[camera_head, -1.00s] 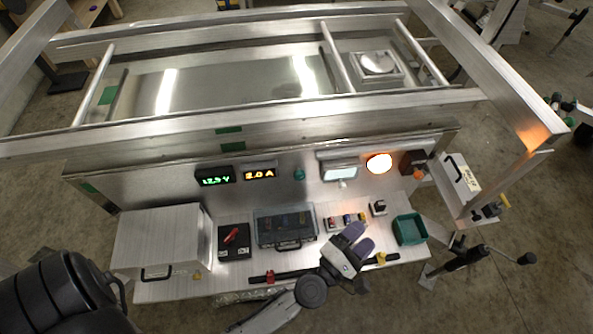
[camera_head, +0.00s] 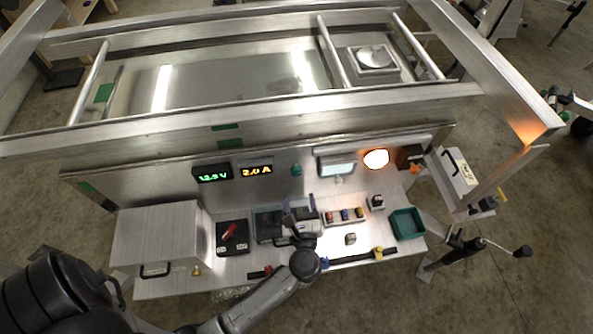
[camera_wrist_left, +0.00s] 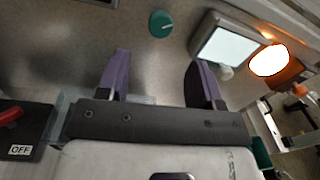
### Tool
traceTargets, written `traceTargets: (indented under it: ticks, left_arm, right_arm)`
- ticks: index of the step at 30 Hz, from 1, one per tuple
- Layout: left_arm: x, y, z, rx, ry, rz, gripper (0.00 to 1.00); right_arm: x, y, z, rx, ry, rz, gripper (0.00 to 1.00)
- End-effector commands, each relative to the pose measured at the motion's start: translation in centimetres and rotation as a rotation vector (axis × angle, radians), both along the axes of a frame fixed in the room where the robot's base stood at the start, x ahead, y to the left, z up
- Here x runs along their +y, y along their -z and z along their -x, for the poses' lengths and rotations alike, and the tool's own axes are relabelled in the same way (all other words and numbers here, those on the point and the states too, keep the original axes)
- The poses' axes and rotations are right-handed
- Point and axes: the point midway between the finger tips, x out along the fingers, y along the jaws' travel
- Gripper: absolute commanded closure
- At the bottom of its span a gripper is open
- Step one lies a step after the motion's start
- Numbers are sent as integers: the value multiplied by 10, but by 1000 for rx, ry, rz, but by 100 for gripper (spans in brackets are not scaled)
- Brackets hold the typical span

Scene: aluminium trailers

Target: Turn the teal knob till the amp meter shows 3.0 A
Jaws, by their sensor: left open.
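The teal knob (camera_head: 296,170) is on the upright metal panel, right of the amp meter (camera_head: 257,170), which reads 2.0 A in orange. In the left wrist view, the knob (camera_wrist_left: 160,23) is round with a pale pointer mark toward the right. My left gripper (camera_head: 299,208) is open and empty, below the knob and apart from it. In the left wrist view its two purple fingers (camera_wrist_left: 160,65) stand wide apart, with the knob beyond their tips, between them. My right gripper is not in view.
A green voltmeter (camera_head: 212,174) is left of the amp meter. Right of the knob are a lit screen (camera_head: 337,166) and a glowing lamp (camera_head: 376,159). On the shelf stand a metal box (camera_head: 160,238), a red-handled switch (camera_head: 231,237), a clear case (camera_head: 266,222) and a green bin (camera_head: 407,224).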

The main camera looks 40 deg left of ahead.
Motion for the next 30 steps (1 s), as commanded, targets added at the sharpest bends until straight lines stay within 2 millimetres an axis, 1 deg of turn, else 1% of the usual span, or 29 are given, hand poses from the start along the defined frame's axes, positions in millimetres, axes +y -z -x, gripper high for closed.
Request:
traceTargets:
  ticks: [1,6,12,15,21,30]
  left_arm:
    - [8,-2,-8,-1,1,-4,40]
    - [31,-2,-29,-1,0,-4,40]
    - [53,-2,-49,0,0,-3,40]
    - [60,-1,-56,1,2,-4,40]
    - [68,0,-64,1,1,-1,40]
    - [70,0,-66,1,1,-1,40]
  right_arm:
    - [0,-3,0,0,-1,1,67]
    - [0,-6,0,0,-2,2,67]
    - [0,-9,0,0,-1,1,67]
    - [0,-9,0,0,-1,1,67]
    - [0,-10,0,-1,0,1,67]
    - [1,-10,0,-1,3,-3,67]
